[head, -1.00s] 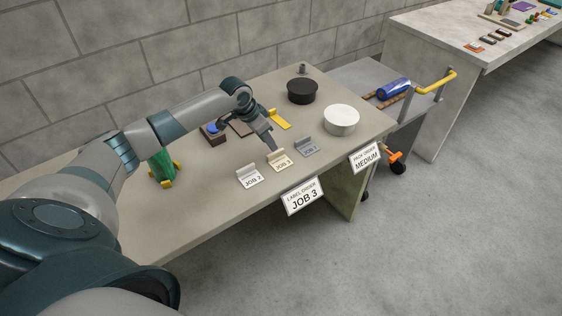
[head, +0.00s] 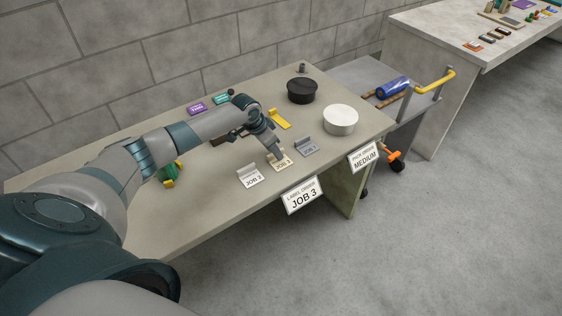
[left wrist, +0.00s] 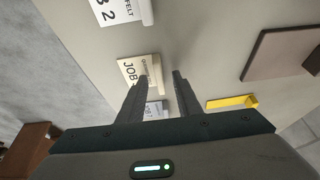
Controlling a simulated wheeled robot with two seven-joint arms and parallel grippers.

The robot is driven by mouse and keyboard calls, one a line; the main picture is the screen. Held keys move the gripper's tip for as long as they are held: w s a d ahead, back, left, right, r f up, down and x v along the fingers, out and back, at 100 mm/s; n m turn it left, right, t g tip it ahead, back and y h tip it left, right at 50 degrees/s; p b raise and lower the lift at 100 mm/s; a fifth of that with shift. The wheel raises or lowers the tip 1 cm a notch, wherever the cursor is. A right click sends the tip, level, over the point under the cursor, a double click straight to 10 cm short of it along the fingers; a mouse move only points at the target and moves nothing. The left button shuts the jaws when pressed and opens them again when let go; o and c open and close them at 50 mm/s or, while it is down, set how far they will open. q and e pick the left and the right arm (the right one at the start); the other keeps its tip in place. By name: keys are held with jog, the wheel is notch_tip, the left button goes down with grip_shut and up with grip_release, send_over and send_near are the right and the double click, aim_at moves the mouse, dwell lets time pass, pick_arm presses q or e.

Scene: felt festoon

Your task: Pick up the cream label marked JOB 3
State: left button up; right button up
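The cream label (head: 283,164) is a small folded piece on the table, between the white label (head: 250,177) and the grey label (head: 307,147). My left gripper (head: 273,153) is just above and behind the cream label, pointing down. In the left wrist view my two fingers (left wrist: 158,78) are apart, with the raised tab of the cream label (left wrist: 140,74) between or just beyond their tips. Contact cannot be told. "JOB" is readable there; its number is hidden by a finger. My right gripper is not in view.
A sign on the table edge reads LABEL ORDER JOB 3 (head: 302,195). A yellow piece (head: 280,119), a white round tin (head: 340,120) and a black one (head: 302,91) stand farther right. A green item (head: 169,174) is partly behind my arm. The front left tabletop is clear.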

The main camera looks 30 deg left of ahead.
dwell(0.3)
pick_arm(q)
grip_shut()
jog(key=shift+r, duration=0.15)
jog(key=shift+r+b, duration=0.45)
jog(key=shift+r, duration=0.15)
notch_tip(320, 180, up, 2)
jog(key=shift+r+b, duration=0.25)
jog(key=shift+b, duration=0.35)
jog(key=s+d+r+b, duration=0.2)
jog(key=s+d+r, duration=0.2)
jog(key=d+r, duration=0.3)
jog(key=d, duration=0.4)
jog(key=shift+b, duration=0.35)
